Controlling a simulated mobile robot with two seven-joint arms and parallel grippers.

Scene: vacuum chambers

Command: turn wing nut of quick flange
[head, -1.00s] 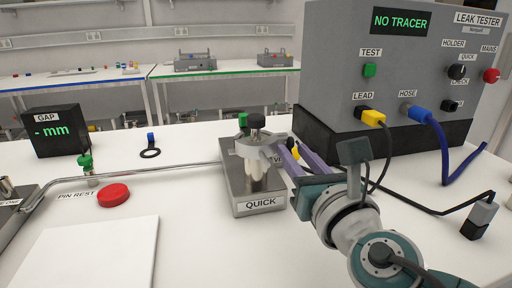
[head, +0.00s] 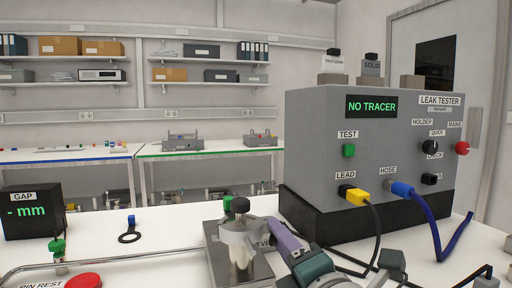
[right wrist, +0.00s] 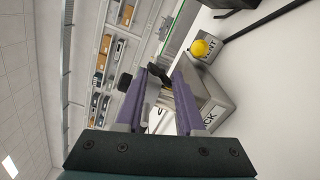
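The quick flange (head: 240,236) stands on a grey block low in the head view, with a pale metal clamp around it and a black knob (head: 240,205) on top. My right gripper (head: 272,228) is at the clamp's right side, its purple fingers pointing at it. In the right wrist view the fingers (right wrist: 168,76) are apart, so the gripper is open. A small dark part (right wrist: 160,94) shows between them; I cannot tell for sure that it is the wing nut. The block marked QUICK (right wrist: 212,97) lies beyond. My left gripper is not in view.
The leak tester (head: 370,150) stands right of the flange, with a yellow lead plug (head: 357,196) and blue hose. A yellow ball (right wrist: 199,48) sits near the block.

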